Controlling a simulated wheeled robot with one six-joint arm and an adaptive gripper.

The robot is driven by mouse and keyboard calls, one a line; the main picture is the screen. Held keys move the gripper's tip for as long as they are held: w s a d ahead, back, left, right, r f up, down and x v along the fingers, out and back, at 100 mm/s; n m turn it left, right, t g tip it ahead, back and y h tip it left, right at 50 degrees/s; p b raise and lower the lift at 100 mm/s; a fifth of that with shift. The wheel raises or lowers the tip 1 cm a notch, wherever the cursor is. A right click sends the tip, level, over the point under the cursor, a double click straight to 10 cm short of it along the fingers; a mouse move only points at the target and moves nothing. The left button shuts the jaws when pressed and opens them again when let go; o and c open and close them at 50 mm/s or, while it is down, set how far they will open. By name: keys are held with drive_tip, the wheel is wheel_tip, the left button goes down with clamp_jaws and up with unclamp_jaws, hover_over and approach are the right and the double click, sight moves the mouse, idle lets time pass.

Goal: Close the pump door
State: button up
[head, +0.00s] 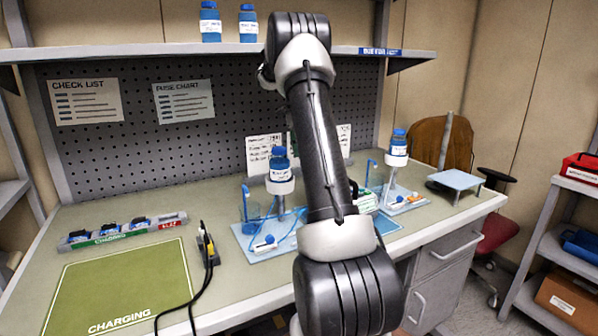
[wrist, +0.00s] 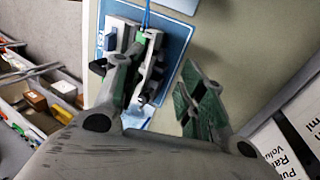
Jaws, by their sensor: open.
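The pump (wrist: 120,34) shows in the wrist view as a white and green body on a blue mat (wrist: 181,38). A pale panel with dark fittings (wrist: 151,68), which looks like its door, stands along its right side; how far it is open I cannot tell. My gripper (wrist: 160,84) is open. Its left finger overlaps the pump's near end in the picture, and its right finger is over the bench to the right; contact is unclear. In the head view the white and green pump (head: 367,202) shows partly behind my arm, which hides my gripper.
Infusion stands with blue-capped bottles (head: 279,162) (head: 398,145) stand on the bench either side of my arm. A charging mat (head: 125,285), a rack of blue items (head: 122,232) and a black cabled device (head: 207,245) are at left. A small raised platform (head: 455,181) is at right.

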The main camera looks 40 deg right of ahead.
drive_tip(key=x, duration=0.7)
drive_tip(key=shift+s+f, duration=0.1)
clamp_jaws()
